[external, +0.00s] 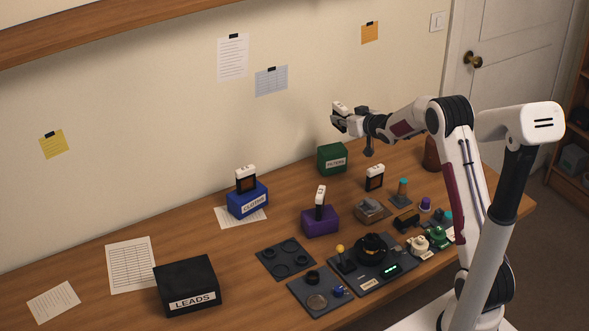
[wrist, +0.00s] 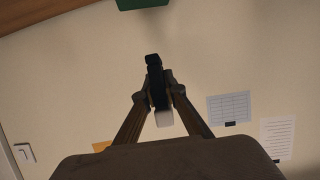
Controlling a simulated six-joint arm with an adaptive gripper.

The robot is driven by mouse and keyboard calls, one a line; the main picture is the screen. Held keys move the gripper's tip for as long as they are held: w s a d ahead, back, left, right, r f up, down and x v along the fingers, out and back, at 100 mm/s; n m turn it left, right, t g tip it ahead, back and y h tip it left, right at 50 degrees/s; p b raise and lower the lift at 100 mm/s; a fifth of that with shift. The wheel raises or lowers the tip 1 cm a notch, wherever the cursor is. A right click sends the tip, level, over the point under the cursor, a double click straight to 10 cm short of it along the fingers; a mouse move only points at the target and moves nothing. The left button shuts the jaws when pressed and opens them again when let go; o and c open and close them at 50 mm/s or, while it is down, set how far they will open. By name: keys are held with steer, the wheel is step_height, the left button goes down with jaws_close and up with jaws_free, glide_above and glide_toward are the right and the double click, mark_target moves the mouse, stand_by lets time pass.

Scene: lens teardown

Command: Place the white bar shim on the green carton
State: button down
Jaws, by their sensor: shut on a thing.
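My gripper (external: 342,121) is shut on a small piece with a white end and a dark body, which I take for the white bar shim (external: 341,107). In the wrist view, the shim (wrist: 164,118) sits between the two fingers (wrist: 158,98), its white end toward the camera's lower side. The gripper is raised well above the table. The green carton (external: 332,158) stands below it, near the wall, with a white label. A corner of the carton also shows at the top edge of the wrist view (wrist: 140,4). The carton's top looks bare.
Similar white-topped dark pieces stand on the blue box (external: 248,204), on the purple box (external: 320,226) and on the table (external: 375,177). A black box (external: 187,287) is front left. Trays and small parts crowd the front right. The wall rises behind the carton.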

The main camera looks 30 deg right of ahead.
steer(key=shift+f, duration=2.85)
steer(key=shift+f, duration=0.15)
steer(key=shift+f, duration=1.75)
steer(key=shift+f, duration=0.1)
steer(key=c, duration=2.1)
jaws_free()
steer(key=v, duration=1.2)
